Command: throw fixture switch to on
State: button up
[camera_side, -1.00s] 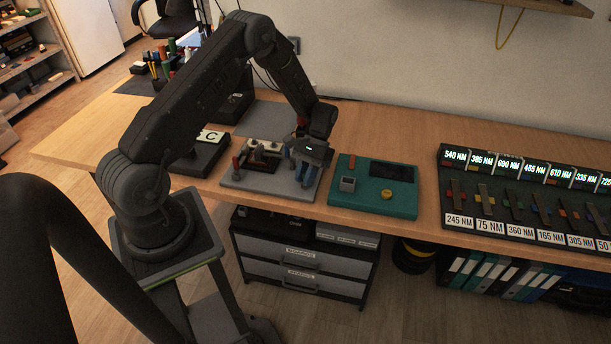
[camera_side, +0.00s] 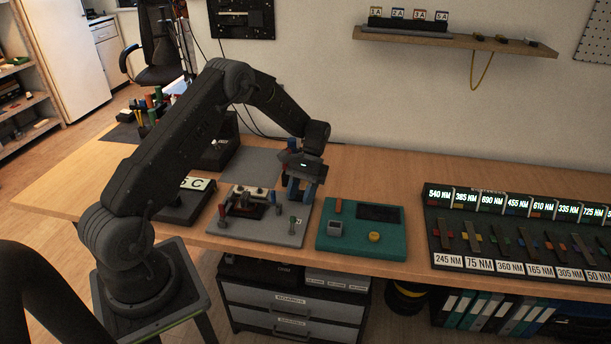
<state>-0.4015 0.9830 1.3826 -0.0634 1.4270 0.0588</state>
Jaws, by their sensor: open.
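The fixture is a grey board (camera_side: 262,233) on the wooden bench. It carries a dark block with pale round parts (camera_side: 250,192) near its middle. I cannot tell whether the fingertips touch the board.
A teal box (camera_side: 392,243) with a yellow button (camera_side: 375,237) stands just right of the fixture. A dark block with a white label (camera_side: 185,205) is to the left. A wall shelf (camera_side: 455,41) hangs behind.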

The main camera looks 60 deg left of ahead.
jog(key=v, duration=0.6)
jog(key=shift+r, duration=0.1)
dwell(0.4)
jog(key=s+d+r+m+t+y, duration=0.1)
jog(key=s+d+r+t, duration=0.1)
jog(key=s+d+r, duration=0.3)
jog(key=d+r+t+y, duration=0.1)
jog(key=d+r+t, duration=0.1)
jog(key=r, duration=0.5)
jog(key=s+d+r+m+t+y, duration=0.1)
jog(key=s+d+r, duration=0.25)
jog(key=r, duration=0.25)
jog(key=s+d+r+m+t, duration=0.1)
jog(key=s+d+t, duration=0.2)
jog(key=s, duration=0.5)
jog(key=s+d+r+m+t, duration=0.1)
jog(key=s+d+r+t, duration=0.1)
jog(key=s+d+t, duration=0.2)
jog(key=s, duration=0.3)
jog(key=shift+s+y, duration=0.3)
jog(key=shift+s, duration=0.05)
